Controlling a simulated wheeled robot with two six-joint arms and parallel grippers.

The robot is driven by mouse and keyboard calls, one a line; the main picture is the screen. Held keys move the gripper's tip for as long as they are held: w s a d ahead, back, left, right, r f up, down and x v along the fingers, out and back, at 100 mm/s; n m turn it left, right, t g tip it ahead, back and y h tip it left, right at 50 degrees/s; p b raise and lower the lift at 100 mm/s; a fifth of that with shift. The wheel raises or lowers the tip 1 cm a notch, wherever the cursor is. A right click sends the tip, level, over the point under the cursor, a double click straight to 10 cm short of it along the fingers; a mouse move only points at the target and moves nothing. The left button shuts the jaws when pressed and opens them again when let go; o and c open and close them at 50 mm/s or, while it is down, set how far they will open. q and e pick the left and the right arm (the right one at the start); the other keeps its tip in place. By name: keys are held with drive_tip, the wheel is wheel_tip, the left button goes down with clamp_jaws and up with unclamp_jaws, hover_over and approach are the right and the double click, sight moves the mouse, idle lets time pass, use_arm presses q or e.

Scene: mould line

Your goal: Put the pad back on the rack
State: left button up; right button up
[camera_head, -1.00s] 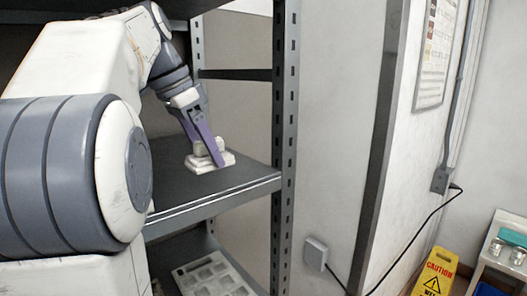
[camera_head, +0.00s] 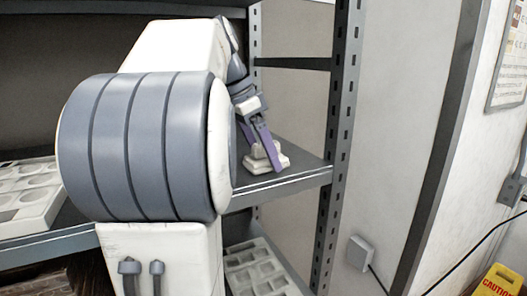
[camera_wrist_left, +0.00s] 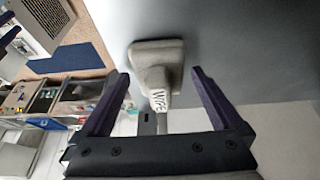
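The pad (camera_head: 271,163) is an off-white block with an upright handle. It rests flat on the grey rack shelf (camera_head: 300,172), near the front right corner by the post. My left gripper (camera_head: 265,157) reaches down at it with purple fingers; one finger stands in front of the pad and hides part of it. In the left wrist view the pad (camera_wrist_left: 155,62) shows its handle, lettered "WIPE", pointing between the two spread fingers (camera_wrist_left: 160,76). Gaps show on both sides of the handle. A purple and white part at that view's left edge may be my right gripper (camera_wrist_left: 9,36).
A white tray with round recesses (camera_head: 28,208) lies on the same shelf at the left. Another white tray (camera_head: 262,273) is on the shelf below. The perforated rack post (camera_head: 340,130) stands right of the pad. A yellow caution sign (camera_head: 497,284) is at lower right.

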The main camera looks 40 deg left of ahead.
sight(260, 144)
use_arm(q)
drive_tip(key=shift+r, duration=0.15)
drive_tip(key=shift+v, duration=3.8)
use_arm(e)
drive_tip(key=shift+f, duration=0.1)
